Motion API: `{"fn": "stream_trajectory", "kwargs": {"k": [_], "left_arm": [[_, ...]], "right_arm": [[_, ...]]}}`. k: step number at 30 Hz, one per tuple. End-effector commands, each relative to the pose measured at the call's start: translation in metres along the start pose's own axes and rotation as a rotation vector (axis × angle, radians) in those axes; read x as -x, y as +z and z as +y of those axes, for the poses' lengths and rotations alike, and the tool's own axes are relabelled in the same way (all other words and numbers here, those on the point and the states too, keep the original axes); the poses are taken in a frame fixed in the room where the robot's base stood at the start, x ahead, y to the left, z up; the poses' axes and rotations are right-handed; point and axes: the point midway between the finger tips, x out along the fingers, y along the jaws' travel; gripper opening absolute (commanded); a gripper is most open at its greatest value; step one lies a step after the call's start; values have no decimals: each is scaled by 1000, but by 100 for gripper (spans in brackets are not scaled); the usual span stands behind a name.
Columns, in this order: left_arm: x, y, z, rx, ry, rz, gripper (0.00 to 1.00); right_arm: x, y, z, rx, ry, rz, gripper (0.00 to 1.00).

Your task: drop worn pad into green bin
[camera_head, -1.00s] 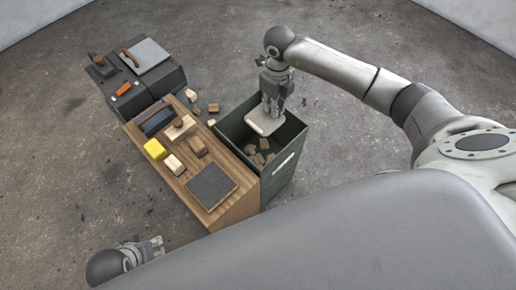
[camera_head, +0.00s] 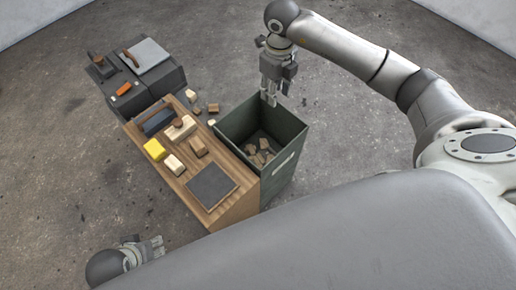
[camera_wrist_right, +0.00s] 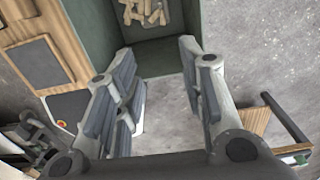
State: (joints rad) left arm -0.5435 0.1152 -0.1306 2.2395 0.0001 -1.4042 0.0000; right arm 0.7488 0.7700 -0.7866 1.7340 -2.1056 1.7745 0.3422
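The green bin (camera_head: 283,167) stands against the right side of the wooden bench, open at the top, with several brown blocks (camera_head: 262,152) inside. My right gripper (camera_head: 271,98) is above the bin's far rim, pointing down. In the right wrist view its fingers (camera_wrist_right: 156,62) are spread apart with nothing between them, and part of the bin (camera_wrist_right: 160,56) shows beyond. I cannot clearly make out the pale worn pad now; the bin's walls hide part of its inside. My left gripper (camera_head: 152,248) is low at the lower left, partly hidden, its opening unclear.
Small blocks lie on the floor behind the bench. The floor right of the bin is clear.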

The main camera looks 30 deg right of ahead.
Motion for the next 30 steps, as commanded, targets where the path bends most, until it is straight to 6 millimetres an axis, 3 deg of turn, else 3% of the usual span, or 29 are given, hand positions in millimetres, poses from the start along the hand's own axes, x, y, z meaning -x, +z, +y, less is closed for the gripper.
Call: {"fn": "stream_trajectory", "kwargs": {"k": [3,10,26,30], "left_arm": [[0,0,0,0,0,0,40],[0,0,0,1,0,0,40],[0,0,0,1,0,-1,40],[0,0,0,0,0,0,40]], "right_arm": [[26,1,-1,0,-2,-4,37],[52,0,0,-1,0,0,37],[56,0,0,-1,0,1,37],[51,4,16,21,52,-22,37]]}}
